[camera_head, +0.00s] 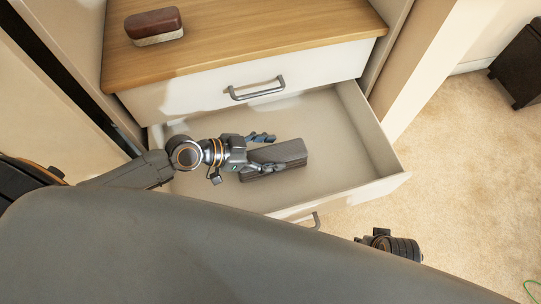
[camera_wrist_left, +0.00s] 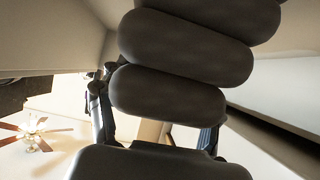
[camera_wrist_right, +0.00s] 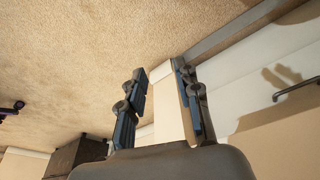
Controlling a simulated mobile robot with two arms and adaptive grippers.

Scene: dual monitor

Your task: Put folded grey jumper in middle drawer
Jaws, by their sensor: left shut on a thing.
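The folded grey jumper (camera_head: 288,154) is a dark, layered bundle inside the open middle drawer (camera_head: 344,143). My left gripper (camera_head: 264,153) reaches into the drawer from the left and is shut on the jumper's left end. In the left wrist view the jumper (camera_wrist_left: 190,45) shows as thick dark folds in front of the fingers (camera_wrist_left: 160,130). Whether it rests on the drawer floor is hard to tell. My right gripper (camera_wrist_right: 162,98) is open in its wrist view, with a pale panel edge showing between its fingers. In the head view only part of it shows (camera_head: 390,243), outside the drawer.
The closed top drawer (camera_head: 215,92) with a metal handle (camera_head: 257,88) sits above the open one. A brown and cream brush-like object (camera_head: 154,26) lies on the wooden top (camera_head: 240,35). A dark box-like piece (camera_head: 520,65) stands at the far right.

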